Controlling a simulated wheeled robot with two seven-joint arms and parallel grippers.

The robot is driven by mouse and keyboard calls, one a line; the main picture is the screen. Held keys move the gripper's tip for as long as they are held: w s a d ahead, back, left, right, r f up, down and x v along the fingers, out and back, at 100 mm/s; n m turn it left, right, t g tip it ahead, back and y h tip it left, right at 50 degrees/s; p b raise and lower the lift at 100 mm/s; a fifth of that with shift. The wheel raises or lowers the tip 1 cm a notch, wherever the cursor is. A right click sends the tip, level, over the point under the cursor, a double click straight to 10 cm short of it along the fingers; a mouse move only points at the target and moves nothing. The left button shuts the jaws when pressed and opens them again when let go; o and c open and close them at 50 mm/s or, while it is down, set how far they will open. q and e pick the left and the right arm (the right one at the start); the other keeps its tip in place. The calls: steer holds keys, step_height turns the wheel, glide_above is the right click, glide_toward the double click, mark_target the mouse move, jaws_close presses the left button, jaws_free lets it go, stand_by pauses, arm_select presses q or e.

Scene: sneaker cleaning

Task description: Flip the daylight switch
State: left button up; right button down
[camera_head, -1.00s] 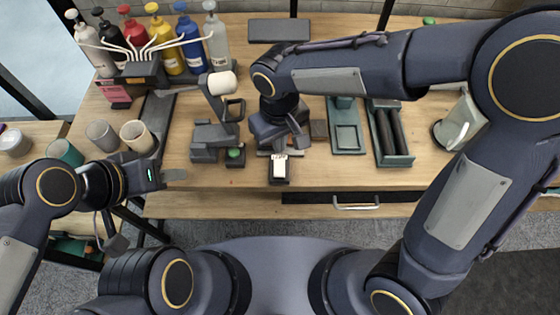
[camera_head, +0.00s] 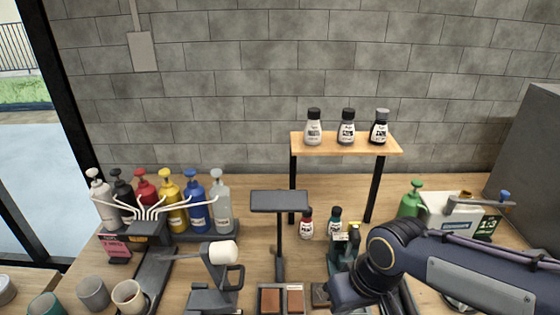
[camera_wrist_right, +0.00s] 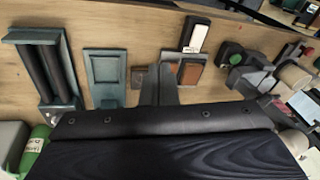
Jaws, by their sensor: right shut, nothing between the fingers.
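A small black box with a white rocker (camera_wrist_right: 195,36), seemingly the switch, lies near the table edge at the top of the right wrist view. Its label is too small to read. It is outside the head view. My right gripper (camera_wrist_right: 159,72) is shut and empty, its fingers beside two brown pads (camera_wrist_right: 188,72) and apart from the black box. In the head view my right wrist comes in from the right, and its fingertips do not show. A flat dark panel on a stand (camera_head: 279,201), perhaps the lamp, stands mid-table. My left gripper is out of view.
Several pump bottles (camera_head: 172,205) stand at the left. A wooden shelf (camera_head: 345,146) with three bottles stands at the back. A jointed device with a white roller (camera_head: 223,252) is left of the stand. A teal tray (camera_wrist_right: 104,72) and dark rollers (camera_wrist_right: 48,68) lie near my right gripper.

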steer(key=s+d+r+m+t+y, duration=0.1)
steer(key=s+d+m+t, duration=0.3)
steer(key=s+d, duration=0.5)
steer(key=shift+s+r+m, duration=0.15)
steer(key=shift+m, duration=0.15)
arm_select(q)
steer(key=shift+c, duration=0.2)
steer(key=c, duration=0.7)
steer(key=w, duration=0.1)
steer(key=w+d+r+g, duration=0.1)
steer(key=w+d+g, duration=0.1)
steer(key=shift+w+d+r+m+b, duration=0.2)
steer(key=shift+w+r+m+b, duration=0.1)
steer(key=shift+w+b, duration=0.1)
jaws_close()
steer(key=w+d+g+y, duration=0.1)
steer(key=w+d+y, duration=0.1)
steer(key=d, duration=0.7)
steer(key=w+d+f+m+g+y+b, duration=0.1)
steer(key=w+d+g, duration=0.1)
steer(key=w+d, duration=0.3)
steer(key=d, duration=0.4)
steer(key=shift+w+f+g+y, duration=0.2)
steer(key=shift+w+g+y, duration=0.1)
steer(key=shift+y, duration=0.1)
arm_select(e)
steer(key=shift+s+f, duration=0.25)
steer(key=shift+f, duration=0.85)
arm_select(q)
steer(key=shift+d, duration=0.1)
